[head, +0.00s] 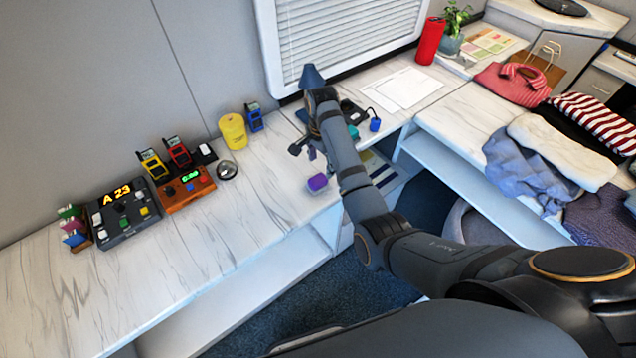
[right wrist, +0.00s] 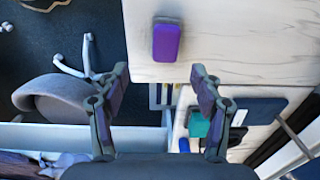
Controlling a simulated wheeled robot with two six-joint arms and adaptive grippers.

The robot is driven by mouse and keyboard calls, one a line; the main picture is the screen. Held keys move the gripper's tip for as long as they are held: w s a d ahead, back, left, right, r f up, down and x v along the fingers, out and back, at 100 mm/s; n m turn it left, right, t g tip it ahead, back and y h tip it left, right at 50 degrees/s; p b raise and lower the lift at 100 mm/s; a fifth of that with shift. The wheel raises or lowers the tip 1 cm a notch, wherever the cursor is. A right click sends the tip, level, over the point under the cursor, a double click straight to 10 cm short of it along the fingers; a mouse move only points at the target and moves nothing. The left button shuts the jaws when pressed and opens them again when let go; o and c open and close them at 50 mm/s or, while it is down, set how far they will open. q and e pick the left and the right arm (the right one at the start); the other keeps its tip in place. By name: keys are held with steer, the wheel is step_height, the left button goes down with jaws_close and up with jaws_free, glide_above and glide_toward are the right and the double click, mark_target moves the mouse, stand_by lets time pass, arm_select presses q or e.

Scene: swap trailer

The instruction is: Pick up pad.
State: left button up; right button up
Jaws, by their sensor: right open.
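A purple block-like pad (head: 317,183) with a grey edge lies on the marbled counter (head: 190,255), close to its front edge. In the right wrist view the purple pad (right wrist: 166,42) lies beyond my fingertips, roughly centred between them. My right gripper (head: 303,150) is just behind and left of the pad in the head view, apart from it. In the right wrist view the right gripper (right wrist: 160,74) has its fingers spread with nothing between them. My left gripper is not in view.
A control panel (head: 124,211), an orange timer box (head: 186,189) and a yellow canister (head: 233,131) stand along the wall to the left. A teal item (right wrist: 200,124) lies near my right finger. A chair (right wrist: 62,98) is below the counter. The counter's front left is clear.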

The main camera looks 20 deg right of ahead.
mark_target(318, 179)
steer(key=shift+m, duration=0.4)
steer(key=f, duration=0.6)
steer(key=w+f, duration=0.1)
steer(key=f, duration=0.2)
steer(key=shift+a+f+p, duration=0.2)
steer(key=shift+a+p, duration=0.1)
steer(key=shift+p, duration=0.1)
steer(key=shift+c, duration=0.4)
steer(key=c, duration=1.1)
steer(key=shift+r, duration=0.15)
